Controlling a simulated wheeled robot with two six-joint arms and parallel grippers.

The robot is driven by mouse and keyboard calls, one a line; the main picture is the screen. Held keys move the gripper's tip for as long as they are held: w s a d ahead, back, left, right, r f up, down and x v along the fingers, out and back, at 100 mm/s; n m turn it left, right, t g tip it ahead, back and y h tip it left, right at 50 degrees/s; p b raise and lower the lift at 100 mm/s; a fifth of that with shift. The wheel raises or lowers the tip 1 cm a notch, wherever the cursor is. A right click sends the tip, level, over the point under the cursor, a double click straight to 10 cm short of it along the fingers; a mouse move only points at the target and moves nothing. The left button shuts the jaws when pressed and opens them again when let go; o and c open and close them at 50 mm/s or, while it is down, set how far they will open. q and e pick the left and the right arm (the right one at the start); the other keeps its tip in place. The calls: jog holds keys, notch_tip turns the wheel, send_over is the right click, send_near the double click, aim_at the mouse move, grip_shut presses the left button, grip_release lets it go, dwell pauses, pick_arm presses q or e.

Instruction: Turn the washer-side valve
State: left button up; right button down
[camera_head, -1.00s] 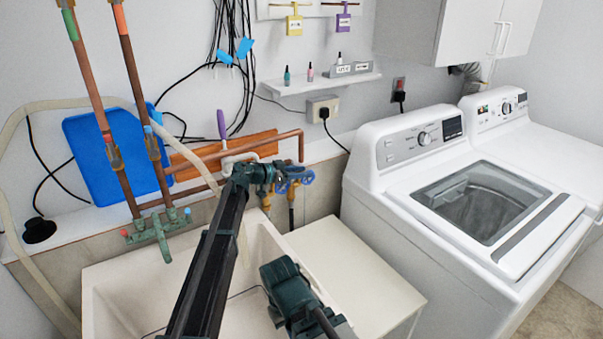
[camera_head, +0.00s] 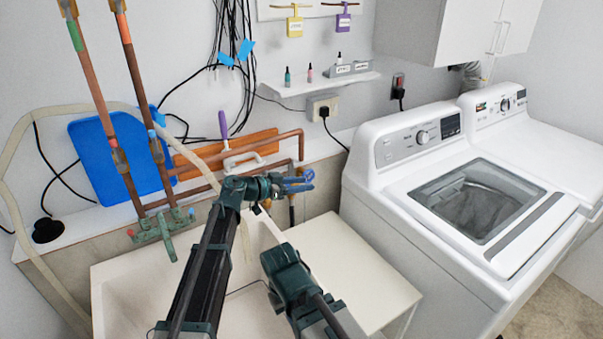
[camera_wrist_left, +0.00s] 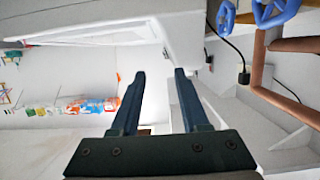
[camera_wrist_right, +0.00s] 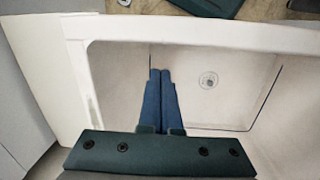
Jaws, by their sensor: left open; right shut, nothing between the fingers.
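A blue valve handwheel (camera_head: 308,175) shows at the right end of the copper pipes, beside the washer, partly covered by my left gripper. The left wrist view shows two blue handwheels, one (camera_wrist_left: 275,10) at the top right and one (camera_wrist_left: 226,17) left of it. My left gripper (camera_head: 299,185) points right in front of the valves. In its wrist view its fingers (camera_wrist_left: 160,74) are spread and empty, with the wheels off to the side, not between them. My right gripper (camera_wrist_right: 160,73) is shut and empty over the sink. Its fingertips are hard to make out in the head view.
The white sink (camera_head: 115,280) lies below my arms, with a white side cabinet top (camera_head: 350,270) right of it. The washer (camera_head: 395,215) stands farther right. A green valve manifold (camera_head: 163,230), a blue board (camera_head: 95,170) and a pale hose (camera_head: 10,150) are at left.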

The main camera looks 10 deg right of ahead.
pick_arm(q)
jog(key=shift+s+a+r, duration=0.1)
jog(key=shift+s+a, duration=0.1)
jog(key=shift+s, duration=0.9)
